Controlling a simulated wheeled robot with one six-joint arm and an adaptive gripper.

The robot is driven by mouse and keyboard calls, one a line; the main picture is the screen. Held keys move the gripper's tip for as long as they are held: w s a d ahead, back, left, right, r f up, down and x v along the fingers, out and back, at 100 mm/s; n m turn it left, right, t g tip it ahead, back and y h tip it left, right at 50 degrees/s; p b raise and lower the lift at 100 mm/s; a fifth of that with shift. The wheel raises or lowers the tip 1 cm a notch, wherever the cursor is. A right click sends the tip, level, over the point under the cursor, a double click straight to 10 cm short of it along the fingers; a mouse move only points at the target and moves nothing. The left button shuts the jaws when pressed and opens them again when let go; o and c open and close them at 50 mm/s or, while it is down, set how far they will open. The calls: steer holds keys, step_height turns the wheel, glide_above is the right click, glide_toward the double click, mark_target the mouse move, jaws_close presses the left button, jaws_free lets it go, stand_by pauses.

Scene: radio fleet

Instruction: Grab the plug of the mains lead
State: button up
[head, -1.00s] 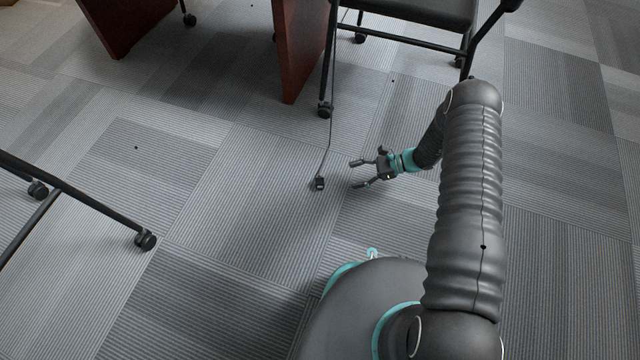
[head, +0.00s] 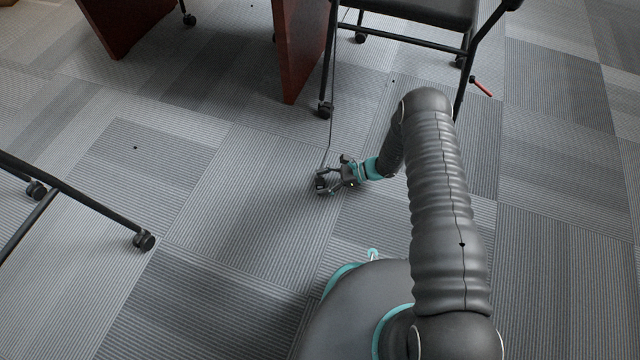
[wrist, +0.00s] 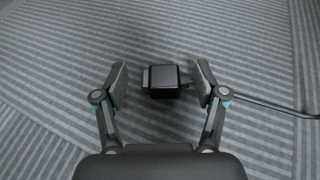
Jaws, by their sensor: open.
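The plug (wrist: 168,81) is a small black block at the end of the dark mains lead (wrist: 260,101). In the wrist view it sits between the two fingers of my open gripper (wrist: 160,85), with a gap on the left and a narrower one on the right. The lead runs off to the right there, passing by the right finger. In the head view my gripper (head: 320,184) is low at the carpet around the plug, which it largely hides. The lead (head: 329,145) runs from there up towards the chair leg and desk.
A chair (head: 405,14) on castors stands behind, beside a dark red desk panel (head: 300,50). Another castored leg frame (head: 90,205) is at the left. A red-handled object (head: 482,88) lies on the floor near the chair. The carpet between is clear.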

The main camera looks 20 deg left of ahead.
steer(key=shift+s+a+f, duration=0.2)
steer(key=shift+a, duration=0.3)
steer(key=c, duration=1.2)
steer(key=shift+r, duration=0.15)
